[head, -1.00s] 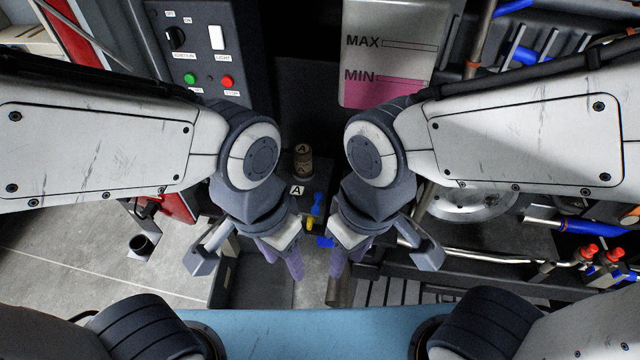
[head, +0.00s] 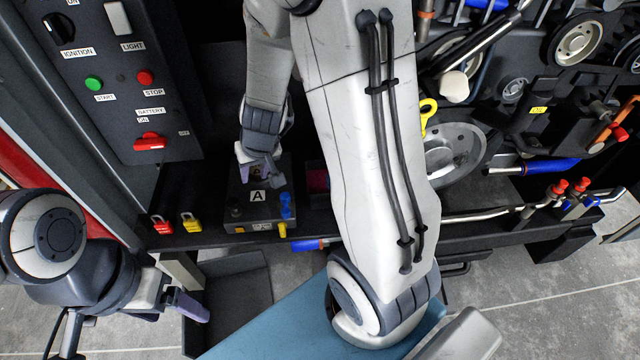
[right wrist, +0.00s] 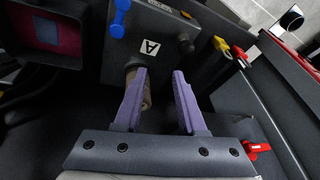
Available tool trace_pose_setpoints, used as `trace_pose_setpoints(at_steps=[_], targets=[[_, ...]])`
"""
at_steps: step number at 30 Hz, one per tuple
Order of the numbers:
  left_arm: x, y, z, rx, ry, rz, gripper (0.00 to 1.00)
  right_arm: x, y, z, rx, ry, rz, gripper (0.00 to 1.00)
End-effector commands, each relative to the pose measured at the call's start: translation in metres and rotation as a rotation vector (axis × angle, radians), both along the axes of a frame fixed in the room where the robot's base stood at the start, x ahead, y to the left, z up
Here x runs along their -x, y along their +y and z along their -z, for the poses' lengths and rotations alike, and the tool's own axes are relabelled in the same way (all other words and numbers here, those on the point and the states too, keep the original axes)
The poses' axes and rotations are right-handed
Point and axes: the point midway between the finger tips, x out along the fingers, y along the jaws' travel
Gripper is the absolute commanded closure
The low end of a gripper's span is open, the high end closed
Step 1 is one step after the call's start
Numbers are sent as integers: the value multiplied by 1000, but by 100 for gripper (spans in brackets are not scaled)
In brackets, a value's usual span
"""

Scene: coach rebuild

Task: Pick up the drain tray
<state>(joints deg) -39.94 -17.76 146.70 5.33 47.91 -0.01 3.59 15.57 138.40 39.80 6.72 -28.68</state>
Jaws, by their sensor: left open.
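A dark grey open tray (head: 240,305), which looks like the drain tray, sits low at the floor below the bench edge in the head view. Its left part is partly covered by my left gripper (head: 188,304), which is open and empty, with purple fingers at the tray's left side. Whether they touch it I cannot tell. My right gripper (head: 258,172) is over the grey box marked A (head: 262,208). In the right wrist view its purple fingers (right wrist: 158,100) are apart, and a brownish cylinder (right wrist: 146,98) shows partly behind one finger.
A red padlock (head: 161,225) and a yellow padlock (head: 190,222) are on the bench edge left of the box. A control panel (head: 118,100) stands at the upper left. A blue surface (head: 270,325) lies right of the tray. My right arm hides the middle.

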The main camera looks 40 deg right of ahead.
Motion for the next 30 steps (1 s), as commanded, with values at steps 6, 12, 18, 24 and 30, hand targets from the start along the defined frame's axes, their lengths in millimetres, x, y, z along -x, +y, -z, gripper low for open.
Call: trace_pose_setpoints(at_steps=[6, 12, 18, 24, 30], targets=[[0, 0, 29, 1, -1, 1, 21, 0, -113, 69, 120, 5, 291, 60], [0, 0, 40, 1, -1, 0, 21, 1, -135, 89, 147, 9, 339, 60], [0, 0, 63, 1, -1, 0, 21, -8, -141, 118, 146, 9, 338, 60], [0, 0, 71, 1, -1, 0, 21, -13, -144, 128, 146, 8, 337, 60], [0, 0, 92, 1, -1, 0, 21, -16, -147, 152, 144, 9, 338, 60]])
